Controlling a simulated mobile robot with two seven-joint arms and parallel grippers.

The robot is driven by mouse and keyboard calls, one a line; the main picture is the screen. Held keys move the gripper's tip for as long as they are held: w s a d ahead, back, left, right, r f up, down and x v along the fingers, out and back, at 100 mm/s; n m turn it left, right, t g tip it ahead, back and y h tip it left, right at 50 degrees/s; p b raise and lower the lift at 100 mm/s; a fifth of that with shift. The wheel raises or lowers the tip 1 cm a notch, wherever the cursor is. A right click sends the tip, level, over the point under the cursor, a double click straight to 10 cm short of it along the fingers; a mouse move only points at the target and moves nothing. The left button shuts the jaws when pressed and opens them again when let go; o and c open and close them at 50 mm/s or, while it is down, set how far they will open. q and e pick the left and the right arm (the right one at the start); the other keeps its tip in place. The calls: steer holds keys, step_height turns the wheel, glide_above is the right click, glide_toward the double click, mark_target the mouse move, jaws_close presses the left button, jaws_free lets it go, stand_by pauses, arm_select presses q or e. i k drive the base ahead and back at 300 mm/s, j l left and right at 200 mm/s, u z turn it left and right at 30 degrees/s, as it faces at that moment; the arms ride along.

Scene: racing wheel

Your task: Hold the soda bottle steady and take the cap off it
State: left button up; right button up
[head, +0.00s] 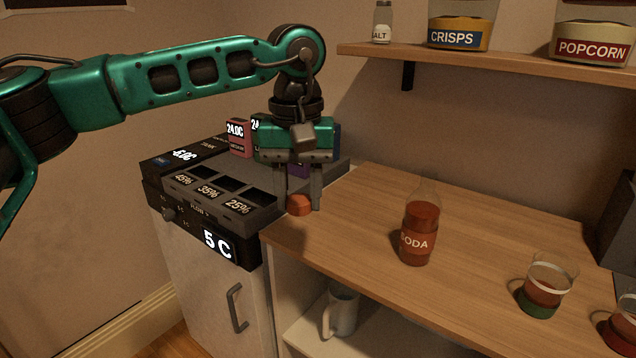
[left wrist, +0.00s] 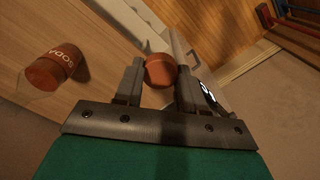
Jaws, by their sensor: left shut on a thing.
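The soda bottle (head: 417,244) stands upright on the wooden counter, with dark red drink, a SODA label and a clear neck with no cap visible on it. It also shows at the left of the left wrist view (left wrist: 55,68). My left gripper (head: 299,203) is shut on an orange-red cap (head: 299,205), to the left of the bottle and apart from it. The cap shows between the fingertips in the left wrist view (left wrist: 159,70). The cap is near the counter's left edge; whether it touches the surface I cannot tell. My right gripper is not in view.
A dark dispenser unit (head: 225,212) with displays is left of the counter (head: 350,215). Two glasses (head: 546,288) (head: 626,322) stand at right. A mug (head: 341,312) is on the shelf below. A wall shelf (head: 480,56) holds jars. The counter between cap and bottle is clear.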

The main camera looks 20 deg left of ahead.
mark_target(423, 208)
steer(key=l+z, duration=0.2)
steer(key=z, duration=0.15)
steer(key=l+z, duration=0.2)
steer(key=z, duration=0.15)
steer(key=i+l+z, duration=0.1)
steer(key=z, duration=0.3)
steer(key=i+l, duration=0.1)
steer(key=i, duration=0.3)
